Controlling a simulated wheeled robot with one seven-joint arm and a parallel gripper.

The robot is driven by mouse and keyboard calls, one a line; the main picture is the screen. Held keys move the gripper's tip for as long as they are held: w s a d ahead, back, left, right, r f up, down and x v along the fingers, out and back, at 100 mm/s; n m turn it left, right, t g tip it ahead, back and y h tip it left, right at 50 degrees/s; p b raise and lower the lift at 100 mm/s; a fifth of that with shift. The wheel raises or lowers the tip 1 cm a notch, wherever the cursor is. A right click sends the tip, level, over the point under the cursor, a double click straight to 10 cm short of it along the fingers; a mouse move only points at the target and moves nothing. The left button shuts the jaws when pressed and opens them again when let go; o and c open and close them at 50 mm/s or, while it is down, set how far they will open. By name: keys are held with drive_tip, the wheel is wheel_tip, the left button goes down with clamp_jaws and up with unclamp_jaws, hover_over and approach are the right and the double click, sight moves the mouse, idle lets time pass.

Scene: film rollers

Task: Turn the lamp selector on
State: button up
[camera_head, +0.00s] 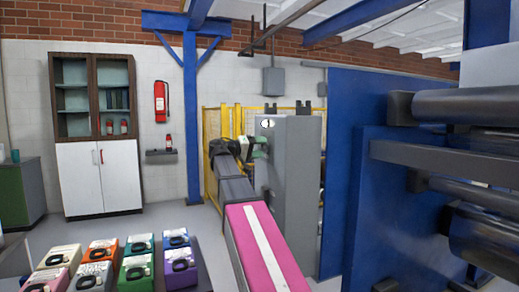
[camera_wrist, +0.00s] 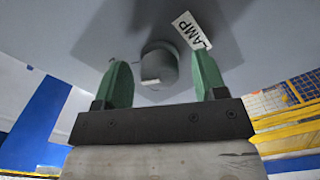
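The lamp selector (camera_wrist: 159,65) is a grey round knob on a grey panel (camera_wrist: 235,60) in the wrist view. A white label reading LAMP (camera_wrist: 191,31) is beside it, up and to the right, tilted in the picture. My gripper (camera_wrist: 163,70) has two green fingers, spread apart, one on each side of the knob. Gaps show between the fingers and the knob, and nothing is held. In the head view my gripper (camera_head: 259,143) is at the left side of the grey cabinet (camera_head: 291,185). The knob cannot be made out there.
A white round dial or sign (camera_head: 267,123) is on the cabinet above my gripper. Yellow fencing (camera_head: 211,170) stands behind. Blue machinery with rollers (camera_head: 460,105) fills the right. Several coloured boxes (camera_head: 138,270) with black handles stand at lower left.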

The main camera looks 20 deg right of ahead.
drive_tip(key=a, duration=1)
drive_tip(key=shift+s+a, duration=0.15)
drive_tip(key=shift+a, duration=0.25)
